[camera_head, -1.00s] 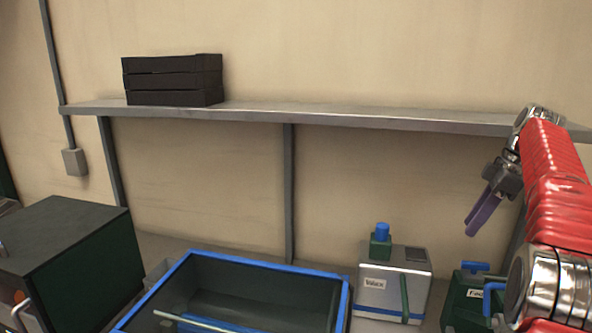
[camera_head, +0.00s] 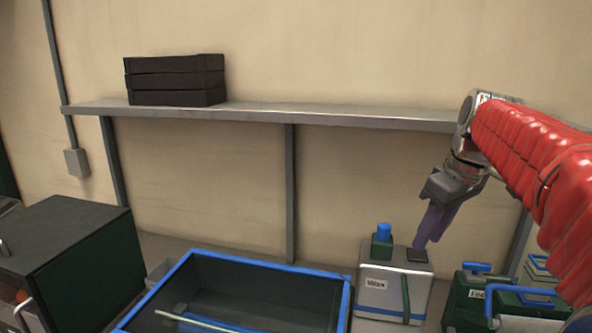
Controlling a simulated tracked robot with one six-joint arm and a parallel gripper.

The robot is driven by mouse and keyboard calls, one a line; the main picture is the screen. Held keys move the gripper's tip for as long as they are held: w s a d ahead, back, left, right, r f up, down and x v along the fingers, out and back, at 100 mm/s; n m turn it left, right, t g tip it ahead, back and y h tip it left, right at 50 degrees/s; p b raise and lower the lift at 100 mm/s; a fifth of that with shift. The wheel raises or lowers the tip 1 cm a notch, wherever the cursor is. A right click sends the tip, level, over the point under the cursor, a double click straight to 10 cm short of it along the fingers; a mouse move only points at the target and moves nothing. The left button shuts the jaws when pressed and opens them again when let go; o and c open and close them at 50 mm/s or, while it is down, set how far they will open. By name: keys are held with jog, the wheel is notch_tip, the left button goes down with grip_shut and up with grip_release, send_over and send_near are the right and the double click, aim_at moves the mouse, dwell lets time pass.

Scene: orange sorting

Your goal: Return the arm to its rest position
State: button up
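My gripper (camera_head: 428,238) hangs from my red-sleeved arm at the right of the head view. Its purple fingers point down and slightly left, above or in front of the right part of a silver-and-green machine (camera_head: 378,293). The fingers overlap in this view, so I cannot see a gap between them. No object shows in the fingers.
A blue-rimmed dark bin (camera_head: 345,300) stands at the bottom centre. A dark green box (camera_head: 75,262) stands at the left. Green cases with blue handles (camera_head: 468,300) stand at the right. A wall shelf (camera_head: 300,114) holds black trays (camera_head: 176,82) and passes behind my arm.

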jog(key=s+a+f+m+t, duration=0.1)
jog(key=s+a+f+m, duration=0.1)
jog(key=s+f, duration=0.3)
jog(key=s+a+f+m+h, duration=0.1)
jog(key=s+a+f+m, duration=0.1)
jog(key=s+a+f, duration=0.3)
jog(key=s+a+f+m+t, duration=0.1)
jog(key=s+a+f+m, duration=0.1)
jog(key=s, duration=0.9)
notch_tip(320, 180, down, 3)
jog(key=shift+s+a+r+t, duration=0.1)
jog(key=shift+s+a+t, duration=0.15)
jog(key=shift+a, duration=0.65)
